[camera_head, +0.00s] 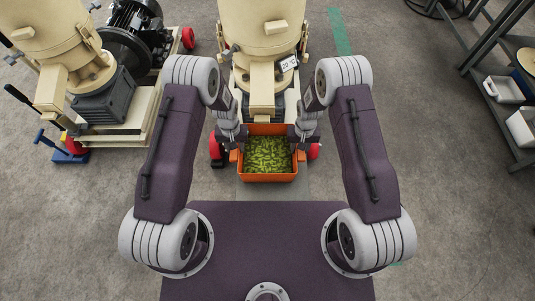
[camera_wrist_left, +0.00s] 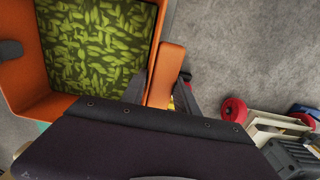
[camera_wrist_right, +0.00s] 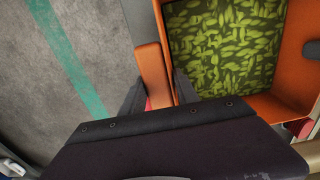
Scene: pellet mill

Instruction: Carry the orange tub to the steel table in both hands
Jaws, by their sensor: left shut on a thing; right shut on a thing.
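The orange tub (camera_head: 267,178), filled with green pellets (camera_head: 268,154), is in front of the cream machine's spout in the head view. My left gripper (camera_head: 238,143) is shut on the tub's left handle, seen as an orange bar (camera_wrist_left: 170,70) between its fingers in the left wrist view. My right gripper (camera_head: 298,141) is shut on the opposite handle (camera_wrist_right: 152,70). The tub looks level. I cannot tell whether its bottom touches what is below. A grey metal frame (camera_head: 482,50), possibly the steel table, stands at the upper right, partly out of view.
The cream machine (camera_head: 262,30) with red wheels stands close behind the tub. Another cream machine (camera_head: 60,40) with a black motor (camera_head: 130,30) is at the upper left, near a blue pallet jack (camera_head: 68,156). White bins (camera_head: 503,90) sit on the grey frame. Floor at right is clear.

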